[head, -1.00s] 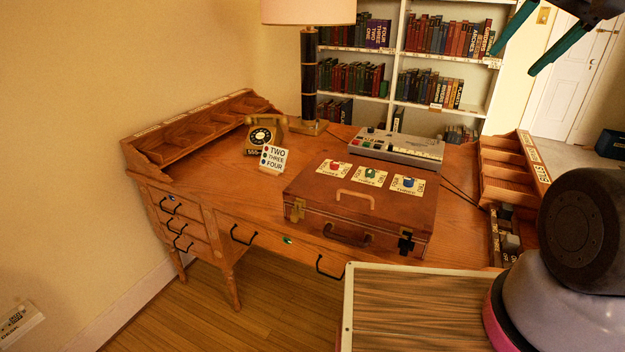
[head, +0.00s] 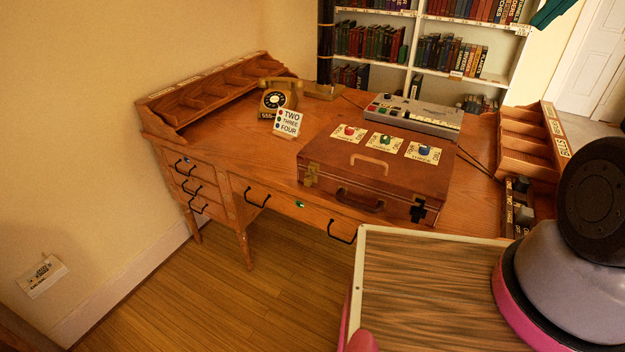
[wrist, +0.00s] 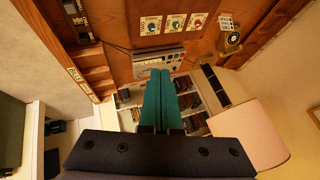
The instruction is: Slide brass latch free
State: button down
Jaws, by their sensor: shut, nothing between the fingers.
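A brown suitcase (head: 340,170) lies shut on the wooden desk (head: 240,150). A brass latch (head: 311,174) is on its front at the left end. A darker, blackish latch (head: 418,211) is on its front at the right end. My gripper (wrist: 160,73) has teal fingers pressed together with nothing between them in the wrist view. Only a teal bit of it (head: 553,12) shows at the top right in the head view, well apart from the suitcase. The latches cannot be made out in the wrist view.
Three cards with coloured knobs (head: 385,140) lie on the suitcase lid. A lamp (wrist: 248,133) shows in the wrist view. Floor (head: 220,285) is clear in front of the desk.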

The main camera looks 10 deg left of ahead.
aim_at(309, 176)
jog(key=w+a+f+y, duration=0.1)
jog(key=w+a+f, duration=1.35)
jog(key=f, duration=0.25)
jog(key=s+a+f, duration=0.2)
jog(key=a+f, duration=0.3)
jog(key=f, duration=0.3)
jog(key=s+a+f+n, duration=0.1)
jog(key=s+a+f, duration=0.1)
jog(key=a+f, duration=0.2)
jog(key=s+a+f+y, duration=0.1)
jog(key=a+f, duration=0.4)
jog(key=f, duration=0.6)
jog(key=shift+s+a+f+n+g, duration=0.35)
jog(key=shift+s+n+g, duration=0.05)
jog(key=shift+s, duration=0.4)
jog(key=x, duration=1)
jog(key=shift+f, duration=0.1)
jog(key=shift+w+a, duration=0.15)
jog(key=shift+a, duration=0.45)
jog(key=shift+w+a, duration=0.2)
jog(key=shift+a, duration=0.45)
jog(key=shift+w+a, duration=0.3)
jog(key=shift+a, duration=0.35)
